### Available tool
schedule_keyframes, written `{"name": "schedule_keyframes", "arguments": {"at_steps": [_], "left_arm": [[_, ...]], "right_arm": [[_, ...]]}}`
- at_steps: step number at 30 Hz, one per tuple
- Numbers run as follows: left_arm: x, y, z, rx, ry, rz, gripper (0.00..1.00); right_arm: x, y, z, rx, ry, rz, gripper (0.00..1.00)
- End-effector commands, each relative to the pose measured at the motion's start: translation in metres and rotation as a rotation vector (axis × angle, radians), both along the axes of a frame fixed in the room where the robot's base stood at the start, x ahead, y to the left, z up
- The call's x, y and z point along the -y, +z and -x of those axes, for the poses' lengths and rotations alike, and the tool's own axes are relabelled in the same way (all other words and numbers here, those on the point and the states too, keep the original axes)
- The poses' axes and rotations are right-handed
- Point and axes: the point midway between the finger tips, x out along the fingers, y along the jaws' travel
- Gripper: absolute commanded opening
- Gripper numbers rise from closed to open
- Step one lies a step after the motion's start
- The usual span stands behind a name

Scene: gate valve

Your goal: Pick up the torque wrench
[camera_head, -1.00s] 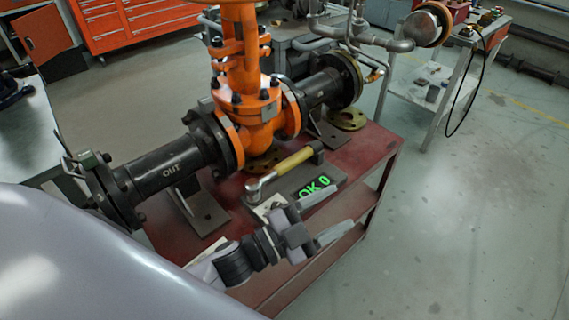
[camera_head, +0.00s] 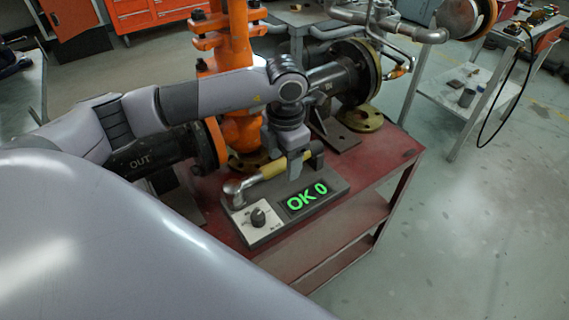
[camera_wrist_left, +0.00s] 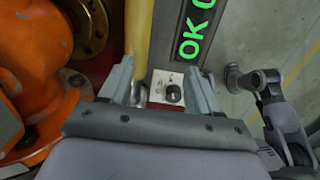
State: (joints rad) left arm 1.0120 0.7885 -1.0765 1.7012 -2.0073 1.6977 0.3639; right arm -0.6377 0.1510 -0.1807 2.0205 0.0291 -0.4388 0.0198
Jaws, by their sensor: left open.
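The torque wrench (camera_head: 272,170) has a yellow handle, a silver head at its left end and a dark right end. It lies along the back of a grey tester (camera_head: 335,187) with a lit green "OK 0" display. My left gripper (camera_head: 295,163) is over the handle, fingers pointing down. In the left wrist view my left gripper (camera_wrist_left: 160,78) is open. The wrench handle (camera_wrist_left: 138,35) runs between the fingers, close to the left one, and the silver head lies nearer the palm. Whether a finger touches it I cannot tell. In the head view the gripper hides part of the handle.
The tester's knob panel (camera_head: 257,215) lies in front of the wrench head. The orange gate valve (camera_head: 226,50) and its black pipe (camera_head: 345,75) stand close behind. All are on a red cart (camera_head: 398,150). My right arm (camera_wrist_left: 280,110) shows at the right of the left wrist view.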

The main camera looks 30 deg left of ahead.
Motion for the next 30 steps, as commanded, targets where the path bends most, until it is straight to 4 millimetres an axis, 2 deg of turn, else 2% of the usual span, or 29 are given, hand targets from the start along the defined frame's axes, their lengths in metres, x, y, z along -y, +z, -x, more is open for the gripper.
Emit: {"name": "schedule_keyframes", "arguments": {"at_steps": [1, 3, 6, 19, 29, 30], "left_arm": [[-0.010, 0.004, -0.003, 0.011, 0.013, -0.042, 0.62], [-0.019, 0.006, -0.006, 0.019, 0.025, -0.079, 0.62], [-0.025, 0.001, -0.007, 0.022, 0.032, -0.098, 0.62], [-0.030, -0.055, -0.016, 0.020, 0.032, -0.094, 0.62], [-0.031, -0.061, -0.017, 0.023, 0.030, -0.093, 0.62], [-0.031, -0.061, -0.017, 0.023, 0.030, -0.093, 0.49]], "right_arm": [[0.000, -0.001, 0.000, 0.001, -0.001, -0.001, 0.43], [0.000, 0.000, -0.001, 0.002, -0.001, -0.002, 0.43], [0.000, 0.001, -0.001, 0.004, -0.001, -0.003, 0.43], [0.000, 0.000, -0.002, 0.005, -0.005, -0.005, 0.43], [0.000, -0.003, 0.000, -0.001, -0.005, -0.005, 0.43], [0.000, -0.003, 0.000, -0.001, -0.006, -0.004, 0.43]]}}
